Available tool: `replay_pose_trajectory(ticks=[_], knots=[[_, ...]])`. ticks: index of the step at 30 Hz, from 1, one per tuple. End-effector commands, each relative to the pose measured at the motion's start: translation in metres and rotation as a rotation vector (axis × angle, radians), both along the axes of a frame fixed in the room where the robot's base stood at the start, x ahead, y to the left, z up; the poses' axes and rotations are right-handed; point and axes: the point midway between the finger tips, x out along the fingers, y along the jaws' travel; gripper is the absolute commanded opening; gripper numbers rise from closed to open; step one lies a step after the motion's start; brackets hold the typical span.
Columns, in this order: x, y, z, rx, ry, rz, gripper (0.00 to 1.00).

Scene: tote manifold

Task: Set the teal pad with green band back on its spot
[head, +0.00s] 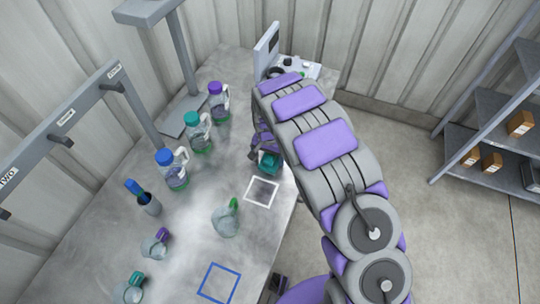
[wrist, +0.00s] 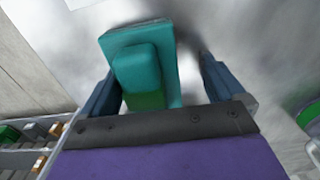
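The teal pad (wrist: 168,38) has a teal grip block with a green band (wrist: 148,100) at its near end. My gripper (wrist: 160,72) is open around it in the wrist view. The left finger is close beside the block, and a clear gap shows between the pad and the right finger. In the head view the pad (head: 269,161) shows under my gripper (head: 264,148), just above a white square outline (head: 262,192) on the table. A blue square outline (head: 217,284) lies nearer the front edge. I cannot tell whether a finger touches the pad.
Bottles with purple, teal and blue caps (head: 173,170) line the left of the grey table (head: 190,235). Several small jugs (head: 226,218) stand nearer the front. A grey device (head: 285,65) stands at the back. A rack (head: 75,120) edges the left; shelves (head: 490,135) stand right.

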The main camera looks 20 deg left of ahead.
Motion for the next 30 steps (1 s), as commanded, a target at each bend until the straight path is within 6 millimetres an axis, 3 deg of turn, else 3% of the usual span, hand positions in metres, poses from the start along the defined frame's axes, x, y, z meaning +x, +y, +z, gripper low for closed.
replay_pose_trajectory(ticks=[20, 26, 30], knots=[[-0.002, -0.001, 0.003, -0.002, 0.004, -0.002, 0.94], [-0.002, -0.003, 0.028, 0.003, 0.002, -0.002, 0.94], [-0.001, -0.005, 0.057, 0.008, -0.003, -0.003, 0.94]])
